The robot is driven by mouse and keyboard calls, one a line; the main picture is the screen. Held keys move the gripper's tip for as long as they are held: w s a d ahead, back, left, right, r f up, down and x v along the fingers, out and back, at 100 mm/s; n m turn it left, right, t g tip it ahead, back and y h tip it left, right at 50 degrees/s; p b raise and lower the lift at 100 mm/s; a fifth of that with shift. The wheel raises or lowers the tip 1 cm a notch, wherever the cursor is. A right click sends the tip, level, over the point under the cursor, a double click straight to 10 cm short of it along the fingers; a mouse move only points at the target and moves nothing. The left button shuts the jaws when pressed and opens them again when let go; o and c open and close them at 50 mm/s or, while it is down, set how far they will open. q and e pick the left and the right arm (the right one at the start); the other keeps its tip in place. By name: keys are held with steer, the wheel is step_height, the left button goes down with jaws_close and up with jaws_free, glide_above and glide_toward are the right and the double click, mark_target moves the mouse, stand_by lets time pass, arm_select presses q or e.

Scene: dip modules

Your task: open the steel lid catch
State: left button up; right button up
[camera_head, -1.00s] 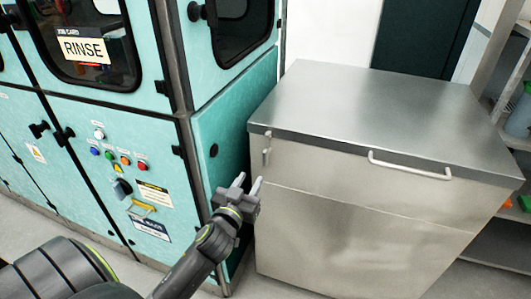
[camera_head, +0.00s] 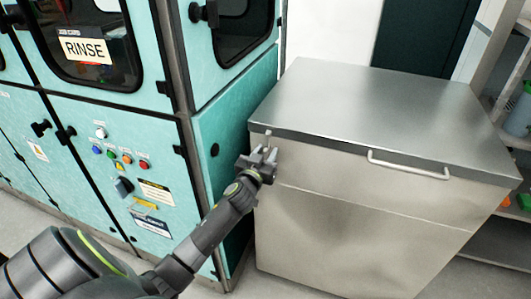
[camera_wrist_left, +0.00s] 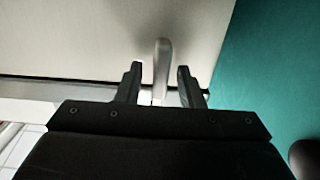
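The steel chest (camera_head: 350,200) stands right of the teal machine, its grey lid (camera_head: 370,105) down. The lid catch (camera_wrist_left: 162,65) is a small steel lever; in the left wrist view it stands between the two fingers, with a visible gap on each side. In the head view only its top (camera_head: 268,133) shows at the lid's front left corner, the rest being hidden by my gripper. My left gripper (camera_head: 264,155) is open around the catch; its fingers also show in the left wrist view (camera_wrist_left: 160,85). My right gripper is not in view.
The teal machine (camera_head: 215,150) with the RINSE card stands close on the left of my left gripper. A bar handle (camera_head: 408,168) sits on the lid's front edge. Shelving (camera_head: 505,150) with a green container stands at the right.

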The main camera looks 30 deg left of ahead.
arm_select(q)
steer(key=shift+c, duration=0.3)
jaws_close()
